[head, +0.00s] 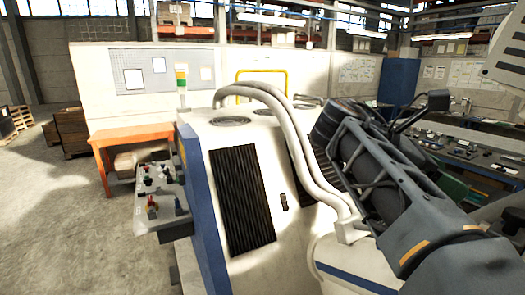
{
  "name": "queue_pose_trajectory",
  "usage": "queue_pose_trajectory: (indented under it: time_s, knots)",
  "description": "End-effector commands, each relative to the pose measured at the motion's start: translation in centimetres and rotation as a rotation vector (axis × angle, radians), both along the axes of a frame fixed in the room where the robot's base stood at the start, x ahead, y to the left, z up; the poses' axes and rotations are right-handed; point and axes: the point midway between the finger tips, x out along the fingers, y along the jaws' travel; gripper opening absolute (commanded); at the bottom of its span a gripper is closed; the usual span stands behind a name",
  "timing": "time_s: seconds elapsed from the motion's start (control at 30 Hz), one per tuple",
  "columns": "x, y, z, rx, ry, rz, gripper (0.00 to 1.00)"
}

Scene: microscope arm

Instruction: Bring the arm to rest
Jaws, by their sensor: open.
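My arm (385,180) reaches in from the lower right of the head view. Its grey links slant up and to the left, past the right side of a white machine (232,135). A dark, ribbed, rounded part (340,118) shows at the upper end of the arm. I cannot make out any gripper jaws, and nothing is seen held. A small dark bracket-like shape (435,102) stands out above the arm, and I cannot tell what it belongs to.
Pale hoses (300,130) arch over the machine close to the arm. A control panel (158,200) juts from the machine's left side. An orange table (140,135) stands behind it. A cluttered workbench (465,150) lies at the right. Floor (60,220) at the left is clear.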

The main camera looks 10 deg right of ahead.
Motion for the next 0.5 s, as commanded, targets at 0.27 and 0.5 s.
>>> queue_pose_trajectory:
  time_s: [0.27, 0.5]
  knots:
    - [5.3, 0.1, -6.5, 0.032, -0.490, 0.038, 0.67]
    - [8.0, 7.4, -21.0, 0.465, -1.126, -0.264, 0.67]
